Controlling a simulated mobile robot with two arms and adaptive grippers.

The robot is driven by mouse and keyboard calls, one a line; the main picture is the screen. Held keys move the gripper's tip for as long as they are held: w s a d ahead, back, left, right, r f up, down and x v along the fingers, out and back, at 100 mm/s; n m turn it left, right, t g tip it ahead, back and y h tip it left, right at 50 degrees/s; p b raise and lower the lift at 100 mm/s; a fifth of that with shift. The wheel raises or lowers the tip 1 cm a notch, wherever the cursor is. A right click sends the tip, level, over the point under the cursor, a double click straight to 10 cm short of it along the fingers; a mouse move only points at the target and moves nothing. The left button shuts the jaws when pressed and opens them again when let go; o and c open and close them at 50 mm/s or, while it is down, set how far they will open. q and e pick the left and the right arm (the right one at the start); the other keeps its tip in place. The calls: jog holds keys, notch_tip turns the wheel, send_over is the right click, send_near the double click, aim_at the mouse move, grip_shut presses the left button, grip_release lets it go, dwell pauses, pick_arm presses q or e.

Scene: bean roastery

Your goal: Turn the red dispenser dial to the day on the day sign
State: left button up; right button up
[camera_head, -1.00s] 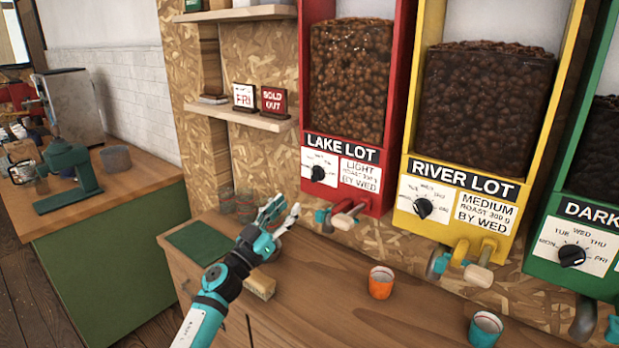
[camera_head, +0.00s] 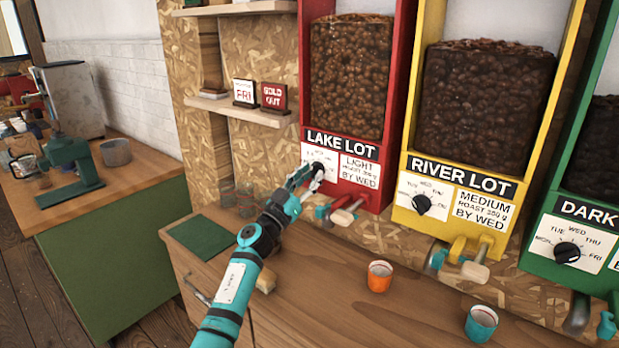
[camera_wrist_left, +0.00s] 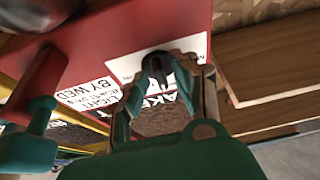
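The red dispenser (camera_head: 398,90), labelled LAKE LOT, stands at upper centre. Its black dial (camera_head: 319,167) sits on a white day plate, largely covered by my left gripper (camera_head: 309,176), so its pointing cannot be read. My left gripper is at the dial, fingers apart. In the left wrist view the dark dial (camera_wrist_left: 157,66) shows between the fingertips of the gripper (camera_wrist_left: 168,70); whether they touch it I cannot tell. The day sign (camera_head: 244,93) reads FRI and stands on a shelf to the left. My right gripper is not in view.
A red SOLD OUT sign (camera_head: 274,97) stands beside the day sign. Yellow (camera_head: 408,150) and green (camera_head: 545,225) dispensers stand to the right. An orange cup (camera_head: 379,277) and a teal cup (camera_head: 481,323) are on the counter. The red dispenser's spout (camera_head: 345,216) juts out below the dial.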

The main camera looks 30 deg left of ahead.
pick_arm(q)
grip_shut()
jog(key=shift+m+h, duration=0.4)
jog(key=shift+m, duration=0.1)
jog(key=shift+a+r+m+g+h, duration=0.15)
jog(key=shift+m+g+h, duration=0.85)
jog(key=shift+m, duration=2.25)
jog(key=shift+a+r+m+g+h, duration=0.15)
jog(key=shift+m+g+h, duration=0.85)
jog(key=shift+m, duration=2.3)
jog(key=shift+a+m+g+h, duration=0.2)
jog(key=shift+m+g+h, duration=0.8)
jog(key=shift+m, duration=2.25)
jog(key=shift+o, duration=1.1)
grip_release()
